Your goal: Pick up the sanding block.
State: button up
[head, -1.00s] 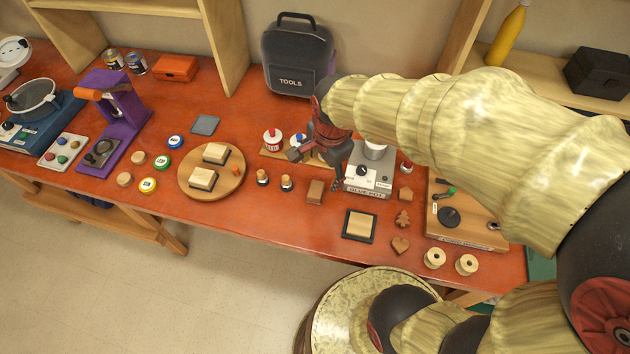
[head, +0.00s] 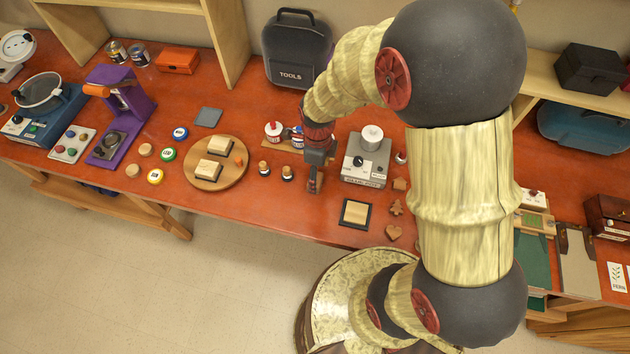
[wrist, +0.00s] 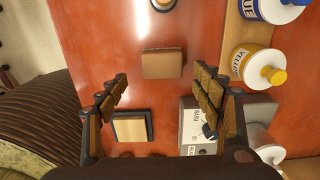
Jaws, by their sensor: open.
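A plain brown block, which looks like the sanding block (wrist: 162,63), lies flat on the red-orange bench in the wrist view. In the head view my gripper (head: 314,184) hangs over its spot and mostly hides it. In the wrist view my gripper (wrist: 160,77) is open and points down. One finger is to the left of the block and one to the right, with bench showing on both sides. The fingers do not appear to touch it.
A grey machine with a dial (head: 366,160) stands to the right. Paint bottles (head: 273,131) stand behind. A round board (head: 240,172) with two wooden blocks is to the left.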

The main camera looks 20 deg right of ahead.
jog(key=f, duration=0.3)
jog(key=shift+w+a+f+b, duration=0.2)
jog(key=shift+w+f+b, duration=0.15)
jog(key=shift+w+f, duration=0.05)
jog(key=shift+f, duration=0.45)
jog(key=shift+c, duration=0.6)
jog(key=c, duration=1.1)
jog(key=shift+r, duration=0.1)
